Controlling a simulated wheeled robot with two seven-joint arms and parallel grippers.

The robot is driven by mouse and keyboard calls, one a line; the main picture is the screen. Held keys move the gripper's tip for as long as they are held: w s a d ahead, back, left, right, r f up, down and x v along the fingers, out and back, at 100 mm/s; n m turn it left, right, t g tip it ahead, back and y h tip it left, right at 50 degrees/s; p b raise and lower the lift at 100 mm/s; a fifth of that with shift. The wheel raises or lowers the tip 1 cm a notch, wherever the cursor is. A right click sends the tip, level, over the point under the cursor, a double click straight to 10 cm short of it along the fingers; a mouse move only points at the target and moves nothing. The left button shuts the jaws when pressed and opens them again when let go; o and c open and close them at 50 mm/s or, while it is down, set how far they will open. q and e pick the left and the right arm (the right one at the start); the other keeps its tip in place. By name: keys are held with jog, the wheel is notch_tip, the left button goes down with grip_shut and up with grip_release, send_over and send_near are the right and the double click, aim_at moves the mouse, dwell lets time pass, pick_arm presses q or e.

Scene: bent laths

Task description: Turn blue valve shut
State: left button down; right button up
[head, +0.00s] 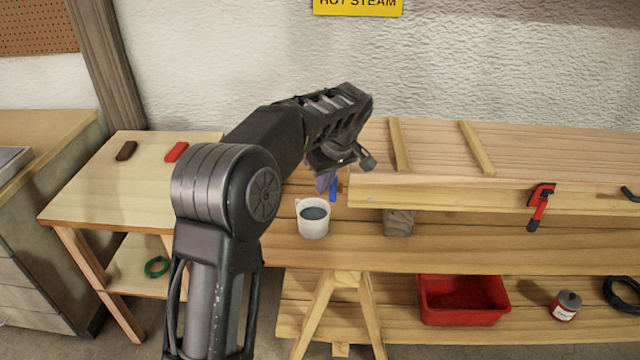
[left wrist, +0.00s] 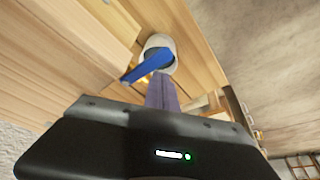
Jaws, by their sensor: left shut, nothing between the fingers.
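The blue valve handle (head: 333,189) shows as a small blue piece at the left end of a long wooden box on the bench. In the left wrist view the blue lever (left wrist: 149,65) lies slantwise, with a bit of brass beside it. My left gripper (head: 323,182) is shut and empty, its purplish fingers just left of the handle. In the left wrist view the finger ends (left wrist: 161,80) are close beside the lever; I cannot tell whether they touch. My forearm and wrist hide part of the bench behind. My right gripper is not in view.
A white mug (head: 313,230) with dark liquid stands just in front of the valve. A red clamp (head: 540,204) grips the wooden box (head: 450,191) farther right. A red bin (head: 462,300) and a small can (head: 566,306) are on the lower shelf. A side table (head: 85,190) stands left.

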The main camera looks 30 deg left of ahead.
pick_arm(q)
jog(key=shift+d+f, duration=0.15)
jog(key=shift+d, duration=0.45)
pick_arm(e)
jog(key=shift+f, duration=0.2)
pick_arm(q)
jog(key=shift+s+d+b, duration=0.2)
jog(key=shift+s+b, duration=0.5)
jog(key=shift+b, duration=0.1)
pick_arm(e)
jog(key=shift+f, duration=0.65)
